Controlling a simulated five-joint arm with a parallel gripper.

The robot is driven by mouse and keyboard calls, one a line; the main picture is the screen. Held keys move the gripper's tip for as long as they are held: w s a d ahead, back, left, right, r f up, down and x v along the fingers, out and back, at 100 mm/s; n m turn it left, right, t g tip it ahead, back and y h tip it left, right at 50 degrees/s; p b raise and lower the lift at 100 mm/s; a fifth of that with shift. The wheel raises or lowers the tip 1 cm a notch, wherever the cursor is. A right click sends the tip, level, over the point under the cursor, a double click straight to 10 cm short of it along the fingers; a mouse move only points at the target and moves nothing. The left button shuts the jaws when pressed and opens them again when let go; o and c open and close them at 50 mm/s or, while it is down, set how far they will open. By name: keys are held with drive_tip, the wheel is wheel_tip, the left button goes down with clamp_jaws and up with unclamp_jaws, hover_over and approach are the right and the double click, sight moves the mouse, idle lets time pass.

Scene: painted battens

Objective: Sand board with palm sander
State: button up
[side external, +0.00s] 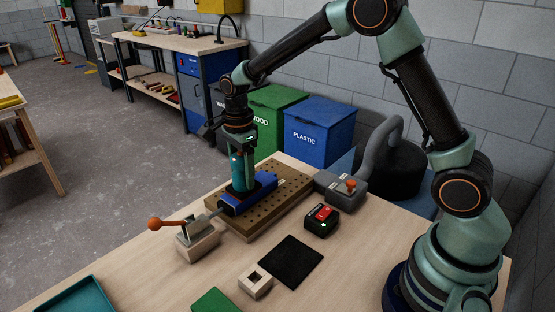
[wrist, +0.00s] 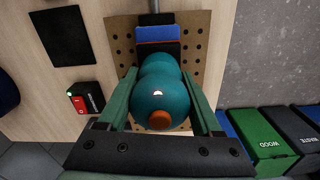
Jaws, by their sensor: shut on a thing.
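The palm sander is a rounded teal tool with an orange spot on top; it shows in the side view (side external: 237,170) and the wrist view (wrist: 160,97). My gripper (side external: 240,148) is shut on its sides, one green finger on each side in the wrist view (wrist: 158,78). The sander stands upright over the blue painted board (side external: 263,189). Its base appears to rest on the board, but the contact is partly hidden. The board lies on a perforated wooden bed (side external: 282,204). A toggle clamp (side external: 194,234) with an orange knob reaches its near-left end.
A black mat (side external: 290,262), a holed wooden block (side external: 256,281) and a teal tray (side external: 78,299) lie nearer. Bins (side external: 318,132) stand behind.

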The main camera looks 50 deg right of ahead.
drive_tip(key=a, duration=0.3)
drive_tip(key=shift+a, duration=0.15)
wheel_tip(320, 180, up, 8)
idle(0.5)
drive_tip(key=shift+r, duration=0.1)
idle(0.3)
